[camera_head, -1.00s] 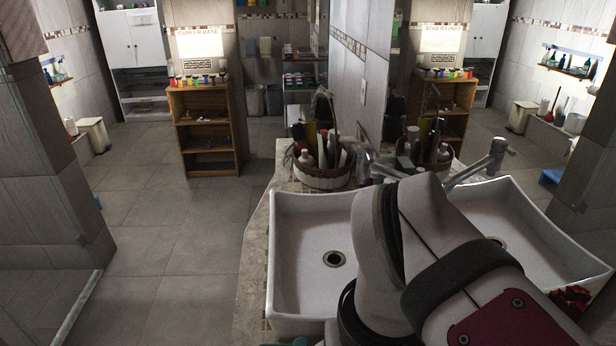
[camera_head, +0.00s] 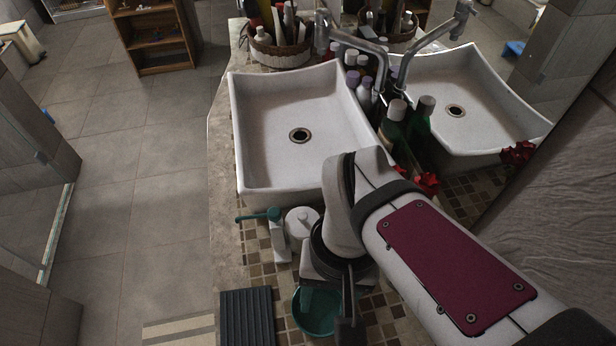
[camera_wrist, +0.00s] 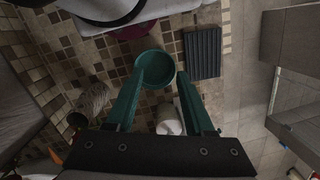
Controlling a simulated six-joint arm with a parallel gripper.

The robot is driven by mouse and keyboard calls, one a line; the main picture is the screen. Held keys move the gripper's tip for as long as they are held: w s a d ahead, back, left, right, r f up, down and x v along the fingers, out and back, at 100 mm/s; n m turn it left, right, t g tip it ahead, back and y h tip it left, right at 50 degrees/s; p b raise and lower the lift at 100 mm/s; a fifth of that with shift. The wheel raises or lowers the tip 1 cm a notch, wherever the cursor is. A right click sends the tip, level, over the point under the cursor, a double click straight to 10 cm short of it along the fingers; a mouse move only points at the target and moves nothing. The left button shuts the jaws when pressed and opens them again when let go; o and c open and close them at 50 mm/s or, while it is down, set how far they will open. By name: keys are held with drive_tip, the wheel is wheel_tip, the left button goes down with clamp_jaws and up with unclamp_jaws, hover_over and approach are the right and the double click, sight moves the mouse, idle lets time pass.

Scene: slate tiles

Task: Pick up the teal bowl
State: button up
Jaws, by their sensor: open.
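The teal bowl (camera_head: 312,318) sits on the mosaic-tiled counter, low in the head view, partly covered by my arm and gripper. My gripper (camera_head: 347,322) hangs over the bowl's right side in that view. In the wrist view the bowl (camera_wrist: 155,68) shows its round open top at the ends of the two teal fingers. There my gripper (camera_wrist: 160,76) is open and empty, with one fingertip toward each side of the bowl. I cannot tell the height left between the fingertips and the bowl.
A dark ribbed mat (camera_head: 246,317) lies left of the bowl. A white lidded jar (camera_head: 302,228) and a teal-topped pump bottle (camera_head: 277,238) stand behind it, in front of the white sink (camera_head: 262,118). A striped cup (camera_wrist: 92,96) stands farther left in the wrist view.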

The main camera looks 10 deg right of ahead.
drive_tip(key=w+a+f+n+t+h, duration=0.1)
drive_tip(key=a+f+n+h, duration=0.3)
drive_tip(key=n, duration=0.5)
drive_tip(key=w+a+f+n+t+h, duration=0.1)
drive_tip(key=a+f+n+t+h, duration=0.2)
drive_tip(key=n, duration=0.6)
drive_tip(key=w+a+f+n+t+h, duration=0.1)
drive_tip(key=w+a+f+n+h, duration=0.1)
drive_tip(key=a+f+n+h, duration=0.4)
drive_tip(key=shift+a+f+n+t+h, duration=0.25)
drive_tip(key=shift+a+n, duration=0.15)
drive_tip(key=shift+n, duration=0.4)
drive_tip(key=shift+a+f+n+t+h, duration=0.2)
drive_tip(key=shift+a+n, duration=0.15)
drive_tip(key=shift+n, duration=0.45)
approach(320, 310)
drive_tip(key=w+d, duration=0.6)
drive_tip(key=w, duration=0.1)
drive_tip(key=shift+d, duration=0.4)
clamp_jaws()
